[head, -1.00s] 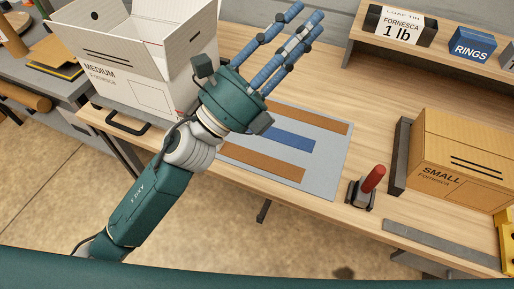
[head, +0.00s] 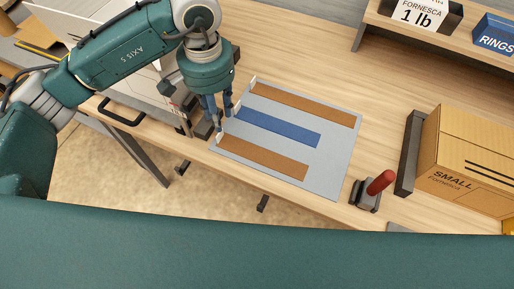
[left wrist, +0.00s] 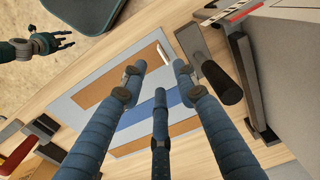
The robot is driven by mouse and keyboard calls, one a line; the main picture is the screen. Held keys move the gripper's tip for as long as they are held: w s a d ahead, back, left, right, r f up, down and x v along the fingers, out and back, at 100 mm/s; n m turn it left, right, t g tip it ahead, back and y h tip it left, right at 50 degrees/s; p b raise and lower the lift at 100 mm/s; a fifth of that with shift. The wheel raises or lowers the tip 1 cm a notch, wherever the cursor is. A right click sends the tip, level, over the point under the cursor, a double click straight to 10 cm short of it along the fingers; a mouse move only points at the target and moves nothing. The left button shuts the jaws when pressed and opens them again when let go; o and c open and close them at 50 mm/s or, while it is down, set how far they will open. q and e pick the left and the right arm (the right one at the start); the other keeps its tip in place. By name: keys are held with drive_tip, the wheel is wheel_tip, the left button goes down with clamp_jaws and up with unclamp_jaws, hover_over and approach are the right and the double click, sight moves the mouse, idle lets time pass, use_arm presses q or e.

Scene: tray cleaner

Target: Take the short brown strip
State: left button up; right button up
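A grey mat (head: 335,165) lies on the wooden bench with two brown strips and a blue strip (head: 280,128) between them. The near brown strip (head: 265,157) looks shorter than the far brown strip (head: 310,104). White tabs stand at the strips' left ends. My left gripper (head: 216,120) points down at the mat's left edge, near those ends. In the left wrist view its fingers (left wrist: 157,76) are spread and empty, with the near brown strip (left wrist: 95,77) beyond them. My right gripper (left wrist: 58,42) shows small there, fingers apart; the head view does not show it.
A white box (head: 115,75) stands left of the mat, partly behind my arm. A dark cylindrical grip (left wrist: 222,82) is close beside my left fingers. A red-handled tool (head: 380,183) and a cardboard box (head: 465,150) stand to the right. Bench behind the mat is clear.

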sight(221, 140)
use_arm(q)
wheel_tip(221, 140, down, 3)
drive_tip(key=shift+f+p, duration=0.15)
drive_tip(key=shift+p, duration=0.15)
drive_tip(key=f+p, duration=0.1)
drive_tip(key=f, duration=0.2)
drive_tip(key=f+p, duration=0.1)
drive_tip(key=shift+s+a+f+p, duration=0.2)
drive_tip(key=shift+a+f+p, duration=0.05)
drive_tip(key=shift+f+p, duration=0.15)
drive_tip(key=shift+f, duration=0.25)
drive_tip(key=shift+w+f, duration=0.1)
clamp_jaws()
